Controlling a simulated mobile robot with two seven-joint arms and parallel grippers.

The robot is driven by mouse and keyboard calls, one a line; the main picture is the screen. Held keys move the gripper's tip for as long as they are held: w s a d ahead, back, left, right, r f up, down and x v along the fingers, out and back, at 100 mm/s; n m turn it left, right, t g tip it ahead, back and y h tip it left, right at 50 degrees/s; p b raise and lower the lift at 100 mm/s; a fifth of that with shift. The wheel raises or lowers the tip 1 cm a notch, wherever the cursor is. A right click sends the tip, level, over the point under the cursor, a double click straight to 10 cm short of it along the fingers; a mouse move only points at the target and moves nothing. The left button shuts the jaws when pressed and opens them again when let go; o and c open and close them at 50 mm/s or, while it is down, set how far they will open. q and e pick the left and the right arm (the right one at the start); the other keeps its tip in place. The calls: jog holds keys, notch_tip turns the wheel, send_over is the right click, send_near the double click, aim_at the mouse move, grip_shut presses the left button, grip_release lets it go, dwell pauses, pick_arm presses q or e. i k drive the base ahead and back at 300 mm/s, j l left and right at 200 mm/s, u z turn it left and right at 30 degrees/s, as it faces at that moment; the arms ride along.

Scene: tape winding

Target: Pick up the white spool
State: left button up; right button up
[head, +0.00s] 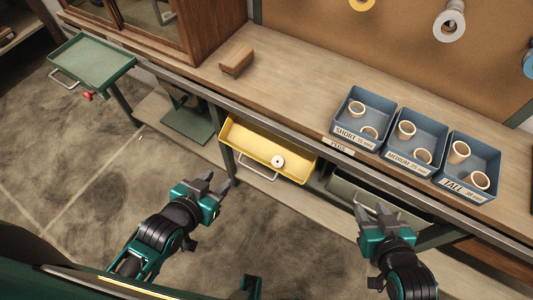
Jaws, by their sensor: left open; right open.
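A small white spool (278,161) with a dark centre hole lies in the open yellow drawer (249,147), towards its right end. A larger white spool (449,25) hangs on the brown board at the back right. My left gripper (216,184) is open and empty, in front of and left of the small spool, outside the drawer. My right gripper (372,213) is open and empty, low at the right, in front of the workbench and apart from both spools.
A brown wooden block (236,61) lies further left. A green tray (92,60) stands at the far left. The bench top between block and bins is clear.

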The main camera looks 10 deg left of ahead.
aim_at(278, 161)
jog(key=i+j, duration=0.1)
jog(key=j, duration=0.5)
jog(key=i+j+z, duration=0.15)
jog(key=j, duration=1.1)
jog(key=i+z, duration=0.05)
jog(key=i, duration=0.05)
